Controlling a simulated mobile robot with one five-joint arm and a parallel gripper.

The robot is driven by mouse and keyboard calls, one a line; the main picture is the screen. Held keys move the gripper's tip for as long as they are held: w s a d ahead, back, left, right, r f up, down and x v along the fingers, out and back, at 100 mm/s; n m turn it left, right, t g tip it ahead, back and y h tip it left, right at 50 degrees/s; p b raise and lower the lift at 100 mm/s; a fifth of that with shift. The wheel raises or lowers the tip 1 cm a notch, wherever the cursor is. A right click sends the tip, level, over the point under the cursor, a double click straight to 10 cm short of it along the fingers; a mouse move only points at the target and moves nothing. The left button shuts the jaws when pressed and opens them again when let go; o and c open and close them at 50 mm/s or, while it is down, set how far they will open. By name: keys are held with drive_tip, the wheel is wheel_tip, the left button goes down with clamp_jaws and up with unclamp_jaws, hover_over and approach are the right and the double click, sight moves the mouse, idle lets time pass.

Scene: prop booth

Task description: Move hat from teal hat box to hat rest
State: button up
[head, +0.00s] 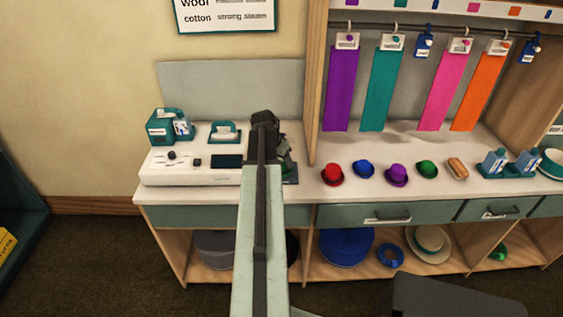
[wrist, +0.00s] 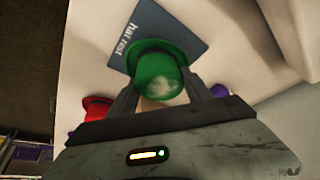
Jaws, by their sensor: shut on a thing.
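My gripper (wrist: 168,95) is shut on a green hat (wrist: 155,72) in the wrist view, with a dark finger on either side of it. The hat's brim faces the top of that view. A dark blue-grey plate labelled "hat rest" (wrist: 185,27) lies just beyond the hat, which overlaps it in the picture. I cannot tell whether they touch. In the head view the hat rest (head: 292,174) shows only partly, and my arm hides most of the gripper. A round teal container with a pale top (head: 551,163), possibly the teal hat box, is cut off at the right edge.
Red (head: 332,174), blue (head: 364,169), purple (head: 397,175) and another green hat (head: 427,169) stand on the counter right of the hat rest. A white control console (head: 190,167) is to its left. A wooden upright (head: 313,90) rises close behind.

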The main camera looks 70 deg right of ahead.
drive_tip(key=shift+f+b, duration=0.6)
drive_tip(key=o, duration=1.4)
drive_tip(key=p+v, duration=0.7)
drive_tip(key=v, duration=0.1)
drive_tip(key=shift+r+p, duration=0.1)
drive_tip(key=shift+p, duration=0.2)
